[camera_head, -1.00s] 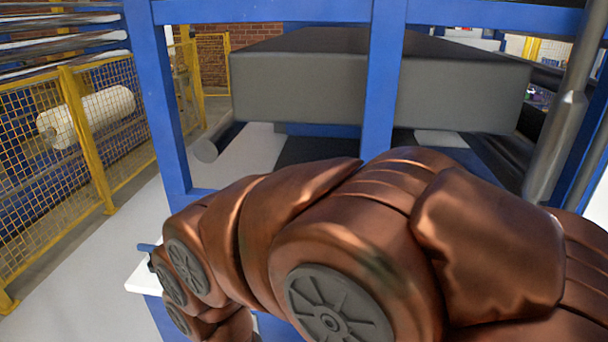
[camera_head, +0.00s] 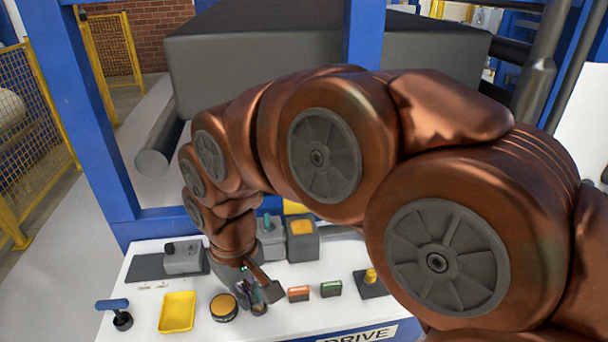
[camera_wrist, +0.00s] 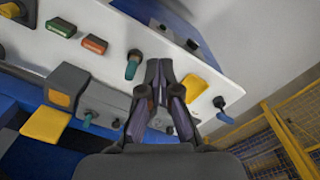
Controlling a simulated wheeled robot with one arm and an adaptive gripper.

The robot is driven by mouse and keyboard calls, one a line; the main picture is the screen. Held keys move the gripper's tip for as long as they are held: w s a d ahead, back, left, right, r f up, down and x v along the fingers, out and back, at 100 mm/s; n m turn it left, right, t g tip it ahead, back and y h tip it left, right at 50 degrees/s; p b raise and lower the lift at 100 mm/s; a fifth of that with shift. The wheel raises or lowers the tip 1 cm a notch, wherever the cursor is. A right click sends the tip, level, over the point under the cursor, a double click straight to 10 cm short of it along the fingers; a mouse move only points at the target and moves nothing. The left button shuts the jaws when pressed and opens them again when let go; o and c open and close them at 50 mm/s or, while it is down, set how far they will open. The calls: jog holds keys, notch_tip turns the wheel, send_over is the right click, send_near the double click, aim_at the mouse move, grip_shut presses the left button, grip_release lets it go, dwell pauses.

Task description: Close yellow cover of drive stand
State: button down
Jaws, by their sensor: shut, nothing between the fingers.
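The drive stand's white panel (camera_head: 145,258) carries a grey box (camera_head: 302,245) with a yellow face. A yellow flap (camera_head: 296,207) shows behind that box, partly hidden by my arm. In the wrist view the yellow flap (camera_wrist: 45,125) extends out from the box (camera_wrist: 68,82), swung away from it. A separate yellow tray-like piece (camera_head: 177,312) lies at the panel's front left; it also shows in the wrist view (camera_wrist: 200,92). I cannot tell whether it is a cover. My gripper (camera_head: 262,293) is shut and empty, low over the panel beside a round yellow button (camera_head: 223,307).
Red (camera_head: 299,293) and green (camera_head: 331,288) buttons, a yellow knob (camera_head: 371,275) and a blue-handled lever (camera_head: 113,304) stand on the panel. A blue frame post (camera_head: 95,110) rises behind. A yellow mesh fence (camera_head: 30,130) stands at left.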

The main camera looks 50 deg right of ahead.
jog(key=w+d+r+m+t+h, duration=0.1)
jog(key=w+d+r+m+t, duration=0.3)
jog(key=w+d, duration=1.1)
jog(key=w+d+r+m+h+p, duration=0.1)
jog(key=d+r+m+h, duration=0.15)
jog(key=d, duration=1.65)
jog(key=shift+y, duration=0.45)
jog(key=p+x, duration=0.1)
jog(key=x, duration=0.2)
jog(key=p+x, duration=0.1)
jog(key=x, duration=0.2)
jog(key=p+x, duration=0.1)
jog(key=x, duration=0.2)
jog(key=shift+a+f, duration=0.25)
jog(key=shift+f, duration=0.2)
jog(key=shift+s+f+m+b, duration=0.15)
jog(key=shift+m+b, duration=0.1)
jog(key=shift+b, duration=0.35)
